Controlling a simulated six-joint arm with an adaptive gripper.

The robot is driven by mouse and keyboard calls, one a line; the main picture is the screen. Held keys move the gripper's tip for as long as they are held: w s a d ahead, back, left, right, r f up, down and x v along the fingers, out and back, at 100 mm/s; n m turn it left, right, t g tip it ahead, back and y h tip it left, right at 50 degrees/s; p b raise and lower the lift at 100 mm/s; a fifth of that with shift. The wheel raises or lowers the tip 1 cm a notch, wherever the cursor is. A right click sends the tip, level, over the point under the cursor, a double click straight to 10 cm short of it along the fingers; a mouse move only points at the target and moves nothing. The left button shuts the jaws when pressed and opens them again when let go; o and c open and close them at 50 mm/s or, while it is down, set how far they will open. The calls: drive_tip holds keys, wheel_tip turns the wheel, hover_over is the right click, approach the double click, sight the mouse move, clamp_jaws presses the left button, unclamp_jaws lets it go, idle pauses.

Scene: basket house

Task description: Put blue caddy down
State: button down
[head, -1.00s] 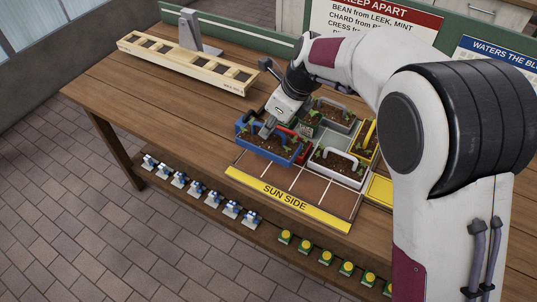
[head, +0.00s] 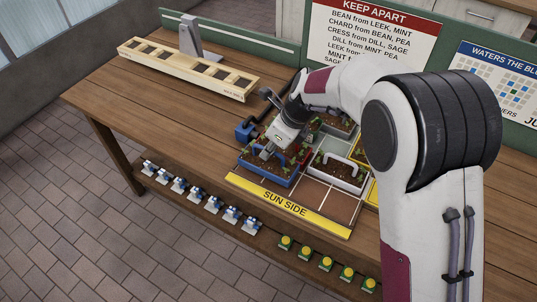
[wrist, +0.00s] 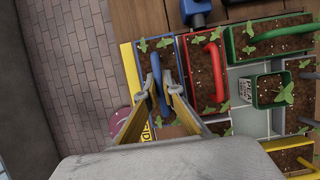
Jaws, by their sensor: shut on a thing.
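The blue caddy (head: 268,173) holds dark soil with seedlings. It is in the front left of the planter layout, just behind the yellow SUN SIDE strip (head: 288,203). My gripper (head: 266,153) is over it, shut on its blue handle. In the wrist view my gripper's two fingers (wrist: 162,88) close on the handle, and the blue caddy (wrist: 168,46) lies alongside the red caddy (wrist: 207,75). I cannot tell whether its base touches the board. The fingers hide part of it.
A white caddy (head: 338,178) stands to the right, with bare brown squares (head: 312,191) in front. A green caddy (wrist: 272,37) and a small pot (wrist: 270,92) are near the red one. A blue object (head: 244,131) stands behind left. A wooden rack (head: 185,68) is at the back left.

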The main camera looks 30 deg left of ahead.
drive_tip(key=shift+f, duration=1.1)
drive_tip(key=shift+f, duration=0.1)
drive_tip(key=c, duration=2.2)
unclamp_jaws()
drive_tip(key=v, duration=1.2)
